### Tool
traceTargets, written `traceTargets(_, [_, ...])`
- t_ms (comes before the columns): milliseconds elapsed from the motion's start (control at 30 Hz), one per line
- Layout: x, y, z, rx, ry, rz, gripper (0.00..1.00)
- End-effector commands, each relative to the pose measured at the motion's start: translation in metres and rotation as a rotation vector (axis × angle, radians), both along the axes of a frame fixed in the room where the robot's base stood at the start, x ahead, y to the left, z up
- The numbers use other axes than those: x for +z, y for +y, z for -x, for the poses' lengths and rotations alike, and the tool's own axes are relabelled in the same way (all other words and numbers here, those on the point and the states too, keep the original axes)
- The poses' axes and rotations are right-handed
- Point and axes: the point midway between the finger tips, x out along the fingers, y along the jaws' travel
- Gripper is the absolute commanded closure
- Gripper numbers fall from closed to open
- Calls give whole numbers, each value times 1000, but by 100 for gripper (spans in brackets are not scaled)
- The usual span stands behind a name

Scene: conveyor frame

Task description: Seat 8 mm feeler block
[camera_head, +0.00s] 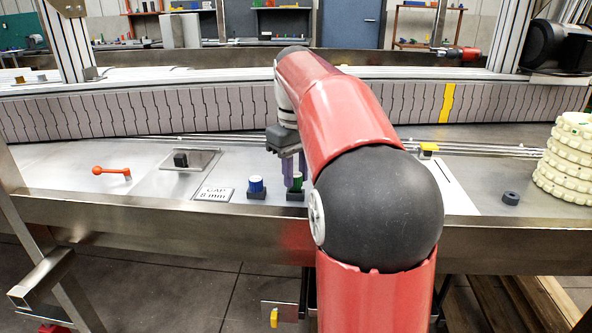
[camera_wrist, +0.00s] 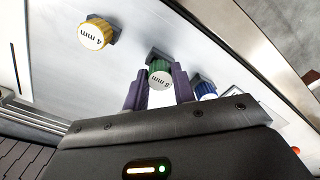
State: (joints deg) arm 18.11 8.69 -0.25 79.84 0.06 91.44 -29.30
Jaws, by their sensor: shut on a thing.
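A green-capped feeler block marked 8 mm (camera_wrist: 160,75) is between the purple fingers of my gripper (camera_wrist: 159,88), which is shut on it. In the head view the green block (camera_head: 297,183) shows at my gripper's fingertips (camera_head: 293,172), over a dark holder (camera_head: 296,196). I cannot tell whether it is clear of that holder. A plate reading GAP 8 mm (camera_head: 213,194) lies on the steel ledge, left of my gripper. A blue-capped block (camera_head: 256,184) stands in its holder between the plate and my gripper; it also shows in the wrist view (camera_wrist: 205,90).
A yellow 4 mm block (camera_wrist: 95,33) stands on the other side; it shows in the head view (camera_head: 428,148). An orange lever (camera_head: 112,171) and a dark block on a metal plate (camera_head: 181,160) are at left. A dark ring (camera_head: 510,198) lies right. The slatted conveyor (camera_head: 150,112) runs behind.

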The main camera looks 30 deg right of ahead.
Motion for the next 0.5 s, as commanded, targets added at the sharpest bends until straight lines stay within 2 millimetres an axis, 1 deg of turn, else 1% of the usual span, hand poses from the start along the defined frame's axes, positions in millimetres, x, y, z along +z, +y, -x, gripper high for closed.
traceTargets(500, [-16,0,0,0,0,0,100])
